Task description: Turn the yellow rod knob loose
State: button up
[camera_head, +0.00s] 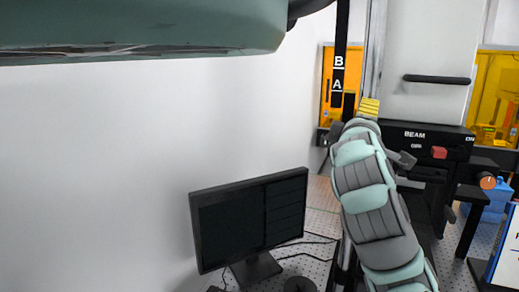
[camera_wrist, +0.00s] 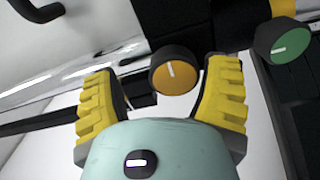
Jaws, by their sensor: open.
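The yellow rod knob (camera_wrist: 174,77) is a round amber-yellow disc with a black rim and a white line mark, in the wrist view. My gripper (camera_wrist: 160,88) is open, with one yellow ribbed finger on each side of the knob. The right finger looks very close to the rim, while a gap shows at the left; I cannot tell whether either touches. In the head view, the yellow fingers of my gripper (camera_head: 368,107) show beside the black upright marked A and B (camera_head: 338,75). The knob is hidden there.
A green knob (camera_wrist: 283,41) with a white mark is at the right of the wrist view.

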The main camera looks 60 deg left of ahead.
aim_at(368, 83)
notch_tip(368, 83, up, 9)
jog(key=shift+d+f, duration=0.1)
jog(key=shift+s, duration=0.1)
dwell(0.6)
